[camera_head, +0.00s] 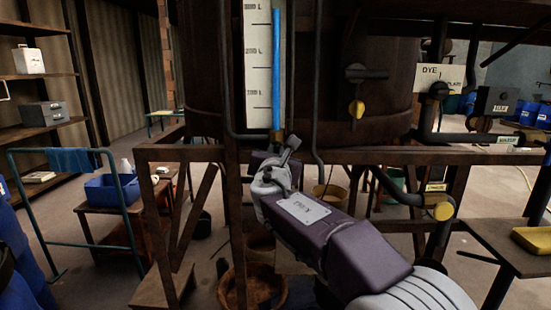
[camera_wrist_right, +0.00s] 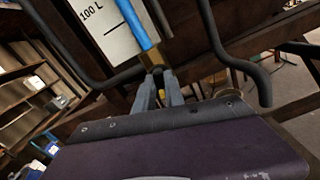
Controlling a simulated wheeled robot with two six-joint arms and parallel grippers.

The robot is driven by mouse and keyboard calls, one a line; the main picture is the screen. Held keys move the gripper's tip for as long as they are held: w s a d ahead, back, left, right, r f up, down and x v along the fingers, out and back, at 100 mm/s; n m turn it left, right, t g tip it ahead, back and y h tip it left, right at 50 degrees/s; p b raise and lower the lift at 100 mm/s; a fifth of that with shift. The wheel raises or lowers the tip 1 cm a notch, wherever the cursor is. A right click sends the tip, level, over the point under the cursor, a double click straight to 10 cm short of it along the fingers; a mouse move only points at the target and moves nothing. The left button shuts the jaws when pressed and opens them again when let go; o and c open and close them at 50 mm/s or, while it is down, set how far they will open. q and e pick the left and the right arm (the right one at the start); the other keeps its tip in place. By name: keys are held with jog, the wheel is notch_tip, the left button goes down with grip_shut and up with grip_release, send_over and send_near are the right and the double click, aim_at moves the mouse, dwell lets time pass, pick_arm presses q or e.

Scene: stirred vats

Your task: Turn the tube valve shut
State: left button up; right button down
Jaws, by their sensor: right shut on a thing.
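The sight tube (camera_head: 276,70), filled with blue, stands upright beside a white litre scale (camera_head: 257,75) on the front of a rusty vat. At its foot is a brass fitting (camera_head: 276,135), where the tube valve sits. In the right wrist view the brass fitting (camera_wrist_right: 153,55) is just ahead of the fingers. My right gripper (camera_head: 287,152) reaches up to the tube's foot and is shut on the tube valve. The wrist view shows both fingers (camera_wrist_right: 158,82) close together there, with a small yellow part (camera_wrist_right: 162,97) between them. The fingers hide most of the valve. My left gripper is out of view.
A rusty frame beam (camera_head: 185,153) runs below the vat. Dark pipes (camera_head: 315,90) pass close on both sides of the tube. A yellow-handled valve (camera_head: 356,108) and a DYE sign (camera_head: 432,78) are to the right. A bucket (camera_head: 330,196) stands below.

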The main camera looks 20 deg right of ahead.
jog(key=shift+d+f+m+b, duration=0.15)
jog(key=shift+m+b, duration=2)
jog(key=shift+m, duration=1.65)
jog(key=shift+f+m+b, duration=0.15)
jog(key=shift+m+b, duration=2)
jog(key=shift+m, duration=1.65)
jog(key=c, duration=1.4)
grip_release()
jog(key=shift+c, duration=0.2)
jog(key=b+v, duration=0.1)
jog(key=v, duration=0.8)
jog(key=shift+b, duration=0.4)
